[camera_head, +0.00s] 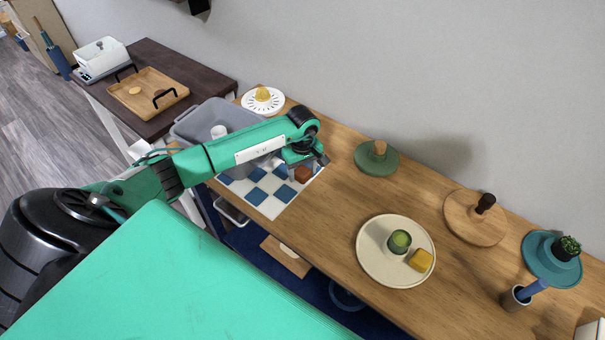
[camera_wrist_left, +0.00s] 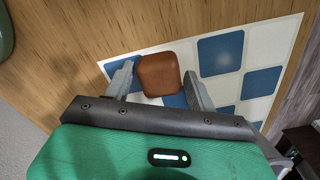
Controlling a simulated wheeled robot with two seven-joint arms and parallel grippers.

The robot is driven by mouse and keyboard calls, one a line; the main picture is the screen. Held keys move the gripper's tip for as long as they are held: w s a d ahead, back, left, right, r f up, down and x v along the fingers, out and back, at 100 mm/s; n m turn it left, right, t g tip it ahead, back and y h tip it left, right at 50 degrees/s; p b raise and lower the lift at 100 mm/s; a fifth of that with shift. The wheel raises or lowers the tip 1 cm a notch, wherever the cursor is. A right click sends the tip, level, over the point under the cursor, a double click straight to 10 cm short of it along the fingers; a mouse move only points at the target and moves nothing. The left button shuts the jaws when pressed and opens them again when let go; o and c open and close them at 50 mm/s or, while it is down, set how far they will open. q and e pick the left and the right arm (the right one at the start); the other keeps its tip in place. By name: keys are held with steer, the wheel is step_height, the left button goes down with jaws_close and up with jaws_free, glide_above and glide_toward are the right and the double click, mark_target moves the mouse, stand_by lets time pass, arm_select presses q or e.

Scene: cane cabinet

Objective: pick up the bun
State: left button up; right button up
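The reddish-brown, rounded block-shaped bun (camera_head: 303,174) sits on the blue-and-white checkered mat (camera_head: 268,207) near its right edge. It also shows in the left wrist view (camera_wrist_left: 159,74), on the edge of the mat. My left gripper (camera_head: 307,166) is above the bun with its fingers pointing down. In the left wrist view the open fingers (camera_wrist_left: 160,82) stand on either side of the bun, with a small gap visible on each side. Whether the fingertips reach below the bun's top is unclear. My right gripper is not in view.
A grey bin (camera_head: 188,132) stands left of the mat. A white plate with a yellow item (camera_head: 248,104) is behind it. A green lidded dish (camera_head: 377,160) and a cream plate (camera_head: 372,264) lie to the right. Bare wood separates them from the mat.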

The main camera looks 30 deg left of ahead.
arm_select(q)
steer(key=c, duration=0.6)
steer(key=shift+o, duration=0.2)
steer(key=shift+r, duration=0.1)
